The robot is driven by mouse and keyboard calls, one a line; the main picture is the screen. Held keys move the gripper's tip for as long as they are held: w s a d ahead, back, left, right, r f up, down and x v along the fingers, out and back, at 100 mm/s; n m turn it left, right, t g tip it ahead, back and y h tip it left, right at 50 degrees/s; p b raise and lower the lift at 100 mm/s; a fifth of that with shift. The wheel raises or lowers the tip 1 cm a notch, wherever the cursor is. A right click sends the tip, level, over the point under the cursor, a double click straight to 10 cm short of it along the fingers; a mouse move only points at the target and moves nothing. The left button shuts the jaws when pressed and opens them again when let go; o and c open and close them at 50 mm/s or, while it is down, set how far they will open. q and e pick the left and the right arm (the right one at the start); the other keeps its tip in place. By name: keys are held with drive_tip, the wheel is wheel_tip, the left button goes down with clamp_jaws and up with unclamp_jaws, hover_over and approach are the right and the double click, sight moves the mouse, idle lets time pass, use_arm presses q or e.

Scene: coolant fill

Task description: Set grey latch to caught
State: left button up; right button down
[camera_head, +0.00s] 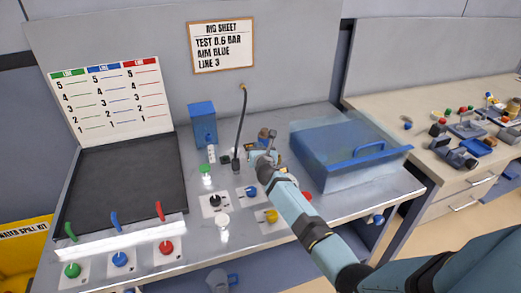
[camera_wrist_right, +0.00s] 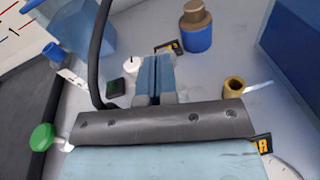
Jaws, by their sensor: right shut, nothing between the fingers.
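My right gripper (camera_head: 262,156) is over the back middle of the bench, its arm coming in from the lower right. In the right wrist view its two blue fingers (camera_wrist_right: 155,78) are together with nothing between them. A brass fitting (camera_wrist_right: 233,87) with a pale metal lever (camera_wrist_right: 258,87) stands to the right of the fingers, apart from them. I cannot tell whether this lever is the grey latch, and no other part is clearly the latch. My gripper and wrist hide part of the bench. My left gripper is not in view.
A clear box with a blue handle (camera_head: 384,149) stands right of my gripper. A black hose (camera_head: 240,125) rises to its left. A blue cylinder with a brown top (camera_wrist_right: 197,38) stands beyond the fingers. Coloured knobs and a black panel (camera_head: 125,180) fill the left side.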

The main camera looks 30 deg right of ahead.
drive_tip(key=shift+w+d+r, duration=0.1)
drive_tip(key=shift+w, duration=0.35)
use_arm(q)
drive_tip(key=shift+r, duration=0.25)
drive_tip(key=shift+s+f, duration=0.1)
use_arm(e)
drive_tip(key=shift+w+r, duration=0.1)
drive_tip(key=shift+r, duration=0.15)
